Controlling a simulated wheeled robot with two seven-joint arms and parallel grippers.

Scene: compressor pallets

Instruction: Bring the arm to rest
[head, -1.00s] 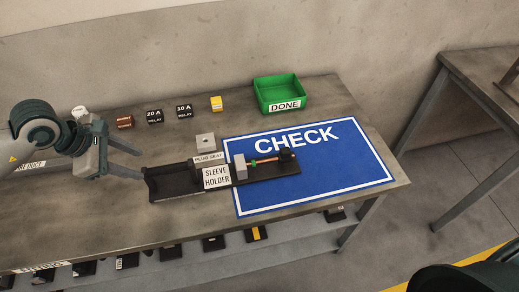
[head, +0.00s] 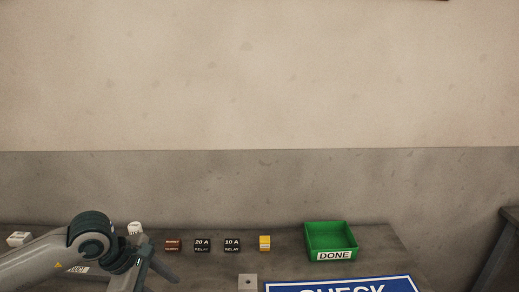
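My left arm comes in from the lower left, and my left gripper (head: 160,279) hangs over the workbench at the bottom edge. One finger shows sticking out to the right; the lower part of the gripper is cut off by the frame. Its fingers stood apart a second ago, and I see nothing held. My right gripper is not in view.
On the bench (head: 385,240) stand a brown block (head: 173,245), two black relays (head: 202,245) (head: 232,245), a yellow block (head: 265,243) and a green DONE bin (head: 331,241). A grey block (head: 248,281) and blue CHECK mat (head: 345,286) are at the bottom edge. A wall rises behind.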

